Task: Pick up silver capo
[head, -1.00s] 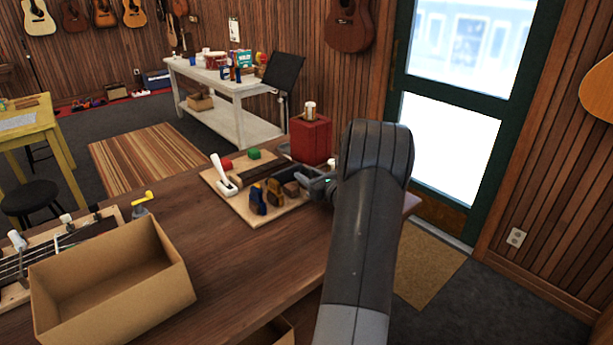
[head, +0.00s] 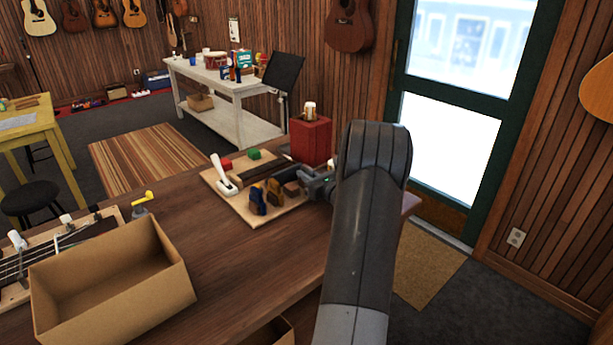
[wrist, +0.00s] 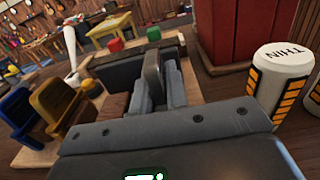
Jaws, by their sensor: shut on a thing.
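My gripper (wrist: 158,90) is at the right end of a pale wooden board (head: 233,205) on the brown workbench. It also shows in the head view (head: 312,178), partly behind my arm. Its jaws are shut on a dark grey piece (wrist: 153,72), apparently the silver capo, mostly hidden by the fingers. It is low at the board; I cannot tell whether the piece is clear of it. A blue capo (wrist: 17,112) and a gold capo (wrist: 54,104) stand left of the fingers. A brown one (head: 290,188) stands closest to the gripper.
A red box (head: 310,141) stands just behind the gripper. White jars (wrist: 281,80) are close on the right in the wrist view. The board also holds a white-handled tool (head: 223,174) and a dark bar (head: 262,169). An open cardboard box (head: 112,283) is at the front left.

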